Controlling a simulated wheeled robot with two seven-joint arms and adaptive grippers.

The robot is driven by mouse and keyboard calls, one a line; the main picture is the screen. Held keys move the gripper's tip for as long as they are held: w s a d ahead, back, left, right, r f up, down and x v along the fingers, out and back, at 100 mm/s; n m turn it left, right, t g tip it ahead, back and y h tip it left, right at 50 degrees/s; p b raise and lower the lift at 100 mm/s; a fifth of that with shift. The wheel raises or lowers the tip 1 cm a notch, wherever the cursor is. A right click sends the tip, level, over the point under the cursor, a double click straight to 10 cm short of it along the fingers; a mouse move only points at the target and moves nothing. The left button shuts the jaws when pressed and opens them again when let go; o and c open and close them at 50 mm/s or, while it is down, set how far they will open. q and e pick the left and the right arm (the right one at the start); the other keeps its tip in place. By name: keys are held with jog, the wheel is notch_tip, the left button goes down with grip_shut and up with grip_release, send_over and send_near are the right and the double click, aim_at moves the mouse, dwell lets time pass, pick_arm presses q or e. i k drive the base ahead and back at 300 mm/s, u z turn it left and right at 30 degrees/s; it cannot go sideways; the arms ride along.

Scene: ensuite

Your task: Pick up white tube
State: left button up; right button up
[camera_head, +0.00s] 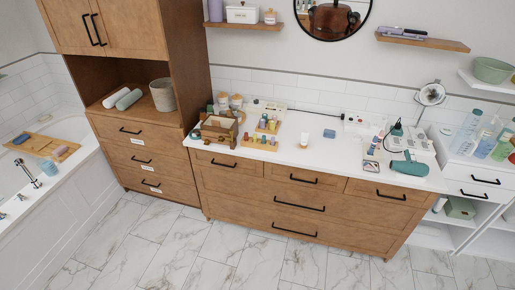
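A small whitish tube-shaped item (304,139) stands on the white countertop (300,160) of the wooden vanity, near the middle. It looks upright, with a tan lower end, and clear counter lies around it. It is too small to be sure that it is the white tube. Neither of my grippers shows in the head view.
A wooden organizer (217,131) and several small bottles crowd the counter's left part. A blue block (329,133) lies right of the middle. A teal hair dryer (408,167) lies at the right. The tiled floor (240,250) in front is clear.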

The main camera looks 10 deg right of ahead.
aim_at(305, 136)
jog(key=u, duration=0.75)
jog(key=i, duration=1.65)
jog(key=z, duration=0.85)
jog(key=i, duration=0.75)
jog(key=z, duration=0.8)
